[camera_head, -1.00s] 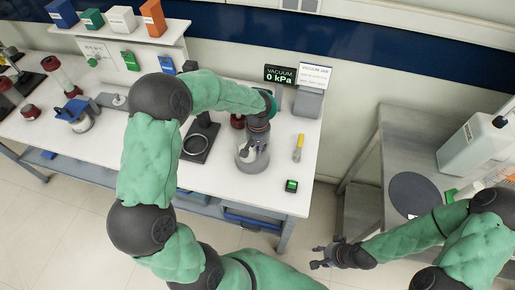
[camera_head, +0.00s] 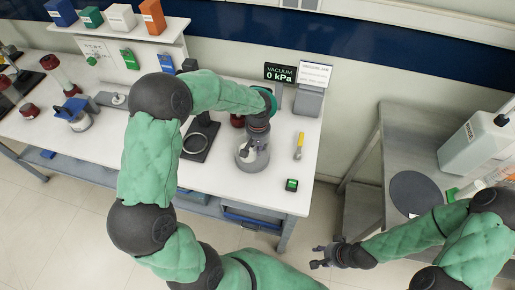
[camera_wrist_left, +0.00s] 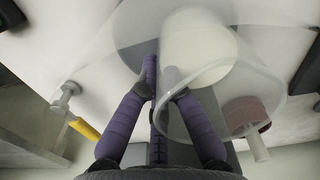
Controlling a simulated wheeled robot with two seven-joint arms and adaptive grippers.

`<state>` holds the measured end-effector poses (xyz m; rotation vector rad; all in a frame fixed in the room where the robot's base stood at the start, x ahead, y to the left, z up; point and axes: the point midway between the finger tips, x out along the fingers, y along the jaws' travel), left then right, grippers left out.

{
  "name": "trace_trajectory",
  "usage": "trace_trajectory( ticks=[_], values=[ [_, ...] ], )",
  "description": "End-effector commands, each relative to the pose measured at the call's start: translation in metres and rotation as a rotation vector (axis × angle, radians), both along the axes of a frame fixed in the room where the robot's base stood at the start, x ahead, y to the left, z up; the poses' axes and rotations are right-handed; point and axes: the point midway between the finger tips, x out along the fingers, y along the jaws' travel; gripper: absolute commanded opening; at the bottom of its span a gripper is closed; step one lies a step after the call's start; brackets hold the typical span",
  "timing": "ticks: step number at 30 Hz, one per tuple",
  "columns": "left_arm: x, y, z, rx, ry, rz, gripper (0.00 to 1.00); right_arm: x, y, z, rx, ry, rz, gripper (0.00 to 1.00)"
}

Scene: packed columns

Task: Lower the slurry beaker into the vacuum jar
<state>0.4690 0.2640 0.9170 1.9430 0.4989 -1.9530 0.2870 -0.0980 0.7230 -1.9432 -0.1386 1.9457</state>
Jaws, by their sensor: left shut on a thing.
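The clear vacuum jar (camera_head: 249,164) stands on the white bench near its right end, below my left gripper (camera_head: 258,140). In the left wrist view, my left gripper (camera_wrist_left: 160,78) is shut on the clear slurry beaker (camera_wrist_left: 192,100) at its rim. White slurry (camera_wrist_left: 198,42) shows inside the beaker. A larger clear wall surrounds the beaker in that view; how deep the beaker sits in the jar is unclear. My right gripper (camera_head: 322,256) is open and empty, away from the bench, over the floor.
A red stopper (camera_wrist_left: 246,113) with a pale stem lies beside the jar. A black ring stand base (camera_head: 200,143) is left of the jar. A yellow-handled tool (camera_head: 299,147) and a green-topped button box (camera_head: 291,185) lie right. The vacuum display (camera_head: 280,73) reads 0 kPa.

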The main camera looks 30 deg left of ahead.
Motion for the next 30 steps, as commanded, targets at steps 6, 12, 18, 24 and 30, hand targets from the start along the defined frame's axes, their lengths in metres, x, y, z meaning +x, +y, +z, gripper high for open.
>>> trace_trajectory(
  ticks=[6, 12, 18, 24, 30],
  values=[
    [0.0, 0.0, -0.002, 0.0, 0.0, 0.0, 0.0, 0.0, 0.0, -0.002, 0.0, 0.0, 0.0, 0.4],
    [0.0, 0.0, -0.002, 0.0, 0.0, 0.0, 0.34, 0.0, 0.0, -0.002, 0.0, 0.0, 0.0, 0.4],
    [0.0, 0.0, -0.002, 0.0, 0.0, 0.0, 0.34, 0.0, 0.0, -0.002, 0.0, 0.0, 0.0, 0.4],
    [0.001, 0.0, 0.008, 0.002, -0.004, 0.0, 0.34, 0.0, 0.0, -0.002, 0.0, 0.0, 0.0, 0.4],
    [0.003, 0.0, 0.043, 0.001, -0.008, 0.001, 0.34, 0.0, 0.0, -0.001, 0.0, 0.0, 0.0, 0.4]
  ],
)
